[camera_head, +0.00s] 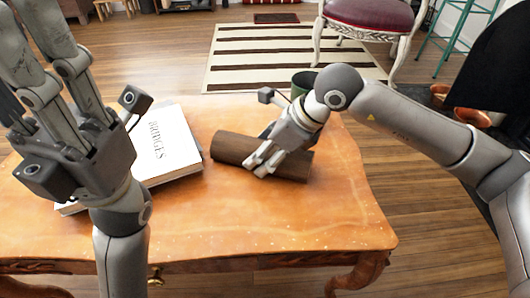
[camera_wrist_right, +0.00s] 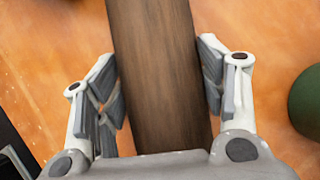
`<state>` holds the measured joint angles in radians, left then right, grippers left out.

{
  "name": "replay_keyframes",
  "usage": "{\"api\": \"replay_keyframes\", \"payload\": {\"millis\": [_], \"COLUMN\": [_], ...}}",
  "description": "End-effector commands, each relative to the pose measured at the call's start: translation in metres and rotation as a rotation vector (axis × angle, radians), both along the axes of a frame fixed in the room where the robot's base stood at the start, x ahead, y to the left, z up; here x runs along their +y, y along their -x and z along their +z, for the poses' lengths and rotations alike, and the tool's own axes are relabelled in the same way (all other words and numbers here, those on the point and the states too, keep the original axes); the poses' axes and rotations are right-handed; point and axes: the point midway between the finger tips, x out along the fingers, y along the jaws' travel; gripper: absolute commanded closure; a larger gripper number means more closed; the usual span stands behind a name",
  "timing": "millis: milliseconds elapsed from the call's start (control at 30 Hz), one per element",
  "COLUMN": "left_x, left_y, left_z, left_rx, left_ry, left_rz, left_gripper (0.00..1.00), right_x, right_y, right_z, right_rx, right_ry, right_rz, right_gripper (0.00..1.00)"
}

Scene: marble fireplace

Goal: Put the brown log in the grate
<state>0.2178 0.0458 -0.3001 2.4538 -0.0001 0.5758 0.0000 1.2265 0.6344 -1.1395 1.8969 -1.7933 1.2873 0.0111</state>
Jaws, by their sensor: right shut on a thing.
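The brown log (camera_head: 229,148) lies on the wooden table, right of the book. My right gripper (camera_head: 262,165) reaches down over it and is shut on it. In the right wrist view the log (camera_wrist_right: 158,70) runs between the two fingers of the right gripper (camera_wrist_right: 160,85), with its lower end hidden behind the gripper body. My left gripper (camera_head: 32,35) is raised at the left, close to the head camera, with its fingers pointing up and nothing seen in them. How far its fingers are apart is unclear. I do not see the grate.
The wooden table (camera_head: 255,220) is bare in front of the log. A white book (camera_head: 170,150) lies left of it. A striped rug (camera_head: 250,62), a red-seated chair (camera_head: 370,14) and a green stool (camera_head: 447,45) are beyond.

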Motion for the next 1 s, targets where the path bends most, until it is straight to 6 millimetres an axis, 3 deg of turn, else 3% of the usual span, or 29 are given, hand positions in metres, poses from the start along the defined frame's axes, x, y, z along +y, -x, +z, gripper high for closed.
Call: {"api": "replay_keyframes", "payload": {"millis": [233, 267, 400, 800, 1000], "left_x": [0.0, 0.0, 0.0, 0.0, 0.001], "left_y": [0.001, 0.001, 0.001, 0.002, -0.006], "left_z": [-0.001, 0.002, 0.002, 0.004, -0.002], "left_rx": [-0.005, -0.008, -0.007, -0.01, 0.043], "left_ry": [0.0, -0.001, -0.001, 0.0, 0.003], "left_rz": [0.001, 0.0, 0.001, -0.001, -0.001], "left_gripper": [0.71, 0.71, 0.71, 0.71, 0.71], "right_x": [0.0, 0.0, 0.0, 0.0, -0.015], "right_y": [0.0, 0.0, 0.0, 0.0, 0.006], "right_z": [-0.002, -0.002, -0.002, 0.001, 0.029], "right_rx": [-0.002, 0.0, 0.0, 0.0, -0.001], "right_ry": [-0.001, 0.0, 0.001, 0.0, 0.0], "right_rz": [0.0, 0.0, 0.0, 0.0, -0.002], "right_gripper": [0.74, 0.32, 0.14, 0.14, 0.14]}}
